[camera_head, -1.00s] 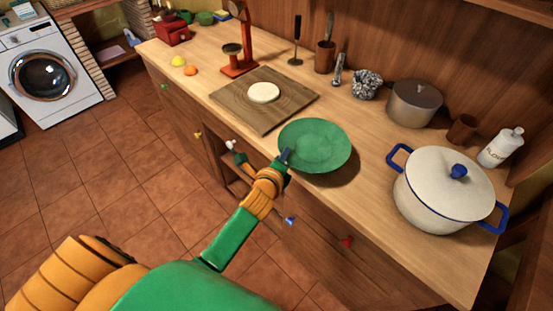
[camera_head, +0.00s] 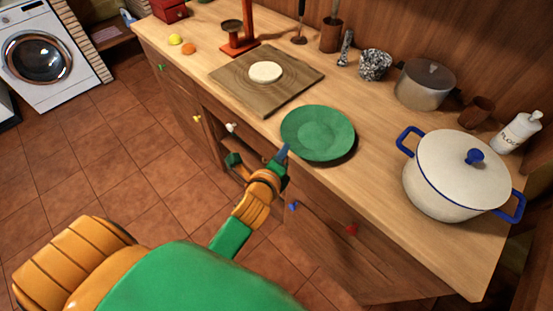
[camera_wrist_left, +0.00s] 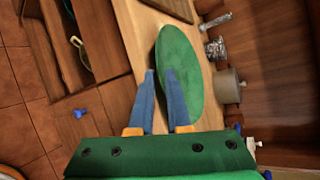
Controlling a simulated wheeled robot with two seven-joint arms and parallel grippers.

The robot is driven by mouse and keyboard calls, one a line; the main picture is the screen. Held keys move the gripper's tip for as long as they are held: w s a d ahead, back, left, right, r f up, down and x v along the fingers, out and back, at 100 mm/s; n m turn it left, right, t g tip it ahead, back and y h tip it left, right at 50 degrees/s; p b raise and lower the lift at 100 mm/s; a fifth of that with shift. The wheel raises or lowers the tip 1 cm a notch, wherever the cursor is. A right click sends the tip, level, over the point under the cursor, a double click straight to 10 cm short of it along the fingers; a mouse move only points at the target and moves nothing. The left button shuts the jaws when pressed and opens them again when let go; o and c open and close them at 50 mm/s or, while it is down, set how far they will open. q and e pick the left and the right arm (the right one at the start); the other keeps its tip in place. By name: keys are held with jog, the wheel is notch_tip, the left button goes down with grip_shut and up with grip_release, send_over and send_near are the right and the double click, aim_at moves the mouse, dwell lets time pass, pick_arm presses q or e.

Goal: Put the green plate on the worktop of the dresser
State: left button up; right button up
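The green plate (camera_head: 320,132) is over the front edge of the dresser's worktop (camera_head: 385,190), with a shadow beside its lower right rim. Whether it touches the worktop is hard to tell. My left gripper (camera_head: 284,151) is at the plate's near left rim. In the left wrist view, its two blue fingers (camera_wrist_left: 160,74) lie one on each side of the rim of the plate (camera_wrist_left: 186,75), a small gap apart, and seem shut on it. My right gripper cannot be made out.
A cutting board (camera_head: 288,90) with a pale round piece lies left of the plate. A white pot (camera_head: 455,180) with blue handles stands to the right. A grey pot (camera_head: 424,88) and mug (camera_head: 375,65) stand behind.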

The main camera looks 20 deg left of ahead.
pick_arm(q)
jog(key=a+v, duration=0.1)
jog(key=v, duration=0.6)
jog(key=s+d+f+n+g+h, duration=0.1)
jog(key=s+d+f+n+g, duration=0.15)
jog(key=f, duration=0.75)
jog(key=s+d+f+n+g+h, duration=0.1)
jog(key=s+f+n+g, duration=0.2)
jog(key=f, duration=0.7)
jog(key=s+a+f+n+g, duration=0.2)
jog(key=s+f+n, duration=0.4)
jog(key=s, duration=0.5)
jog(key=s+a+f+n+g, duration=0.3)
jog(key=s+f+n+g, duration=0.2)
jog(key=s+f, duration=0.6)
jog(key=shift+s+a+n, duration=0.3)
jog(key=shift+a+n, duration=0.05)
jog(key=shift+n, duration=0.9)
